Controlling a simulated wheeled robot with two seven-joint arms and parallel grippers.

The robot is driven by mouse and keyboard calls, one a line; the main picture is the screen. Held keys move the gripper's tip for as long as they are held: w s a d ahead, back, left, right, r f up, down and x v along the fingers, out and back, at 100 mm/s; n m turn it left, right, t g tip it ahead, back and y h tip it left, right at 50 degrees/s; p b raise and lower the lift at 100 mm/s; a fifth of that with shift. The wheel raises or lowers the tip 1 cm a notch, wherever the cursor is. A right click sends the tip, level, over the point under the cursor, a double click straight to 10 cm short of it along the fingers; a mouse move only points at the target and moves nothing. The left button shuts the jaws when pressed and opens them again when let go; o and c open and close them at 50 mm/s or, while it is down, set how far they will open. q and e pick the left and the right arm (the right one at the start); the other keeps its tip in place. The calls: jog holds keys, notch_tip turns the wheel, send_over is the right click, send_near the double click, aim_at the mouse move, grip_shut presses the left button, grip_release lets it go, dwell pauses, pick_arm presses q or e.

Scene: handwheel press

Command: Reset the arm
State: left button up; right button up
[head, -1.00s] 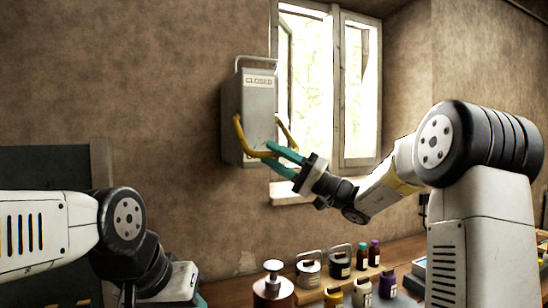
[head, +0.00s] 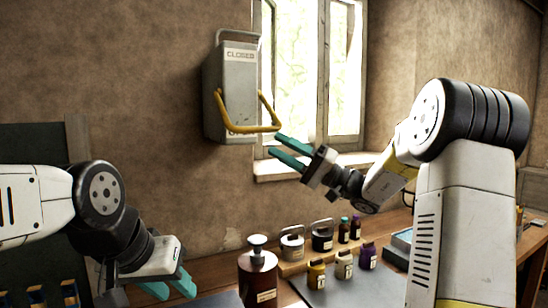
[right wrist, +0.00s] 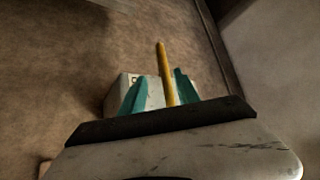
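A grey wall box (head: 231,95) marked CLOSED hangs left of the window. Its yellow U-shaped handle (head: 252,129) sticks out low in front of the box. My right gripper (head: 272,144) is open and empty, with its teal fingertips just below and right of the handle's front corner, apart from it. In the right wrist view the yellow handle (right wrist: 164,72) appears between the spread fingers, with the box (right wrist: 122,90) behind. My left gripper (head: 172,287) is low at the left, its teal fingers spread and empty.
A wooden bench (head: 215,268) runs below the window. It carries a brown pump bottle (head: 258,277), a dark mat (head: 340,292), and several small bottles and weights. The wall around the box is clear.

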jog(key=s+a+f+m+g+h, duration=0.1)
jog(key=s+a+f+g+h, duration=0.35)
jog(key=s, duration=0.45)
jog(key=s+a+f+g+h, duration=0.1)
jog(key=s+a+f+h, duration=0.2)
jog(key=s+f+h, duration=0.5)
jog(key=s+d+f+m+t+h, duration=0.1)
jog(key=s+d+f+t+h, duration=0.2)
jog(key=d, duration=0.4)
jog(key=s+d+f+m+t+h, duration=0.1)
jog(key=s+d+f+t+h, duration=0.2)
jog(key=d, duration=0.5)
notch_tip(320, 180, down, 2)
jog(key=shift+s+h, duration=0.75)
jog(key=shift+h, duration=0.3)
jog(key=shift+c, duration=0.2)
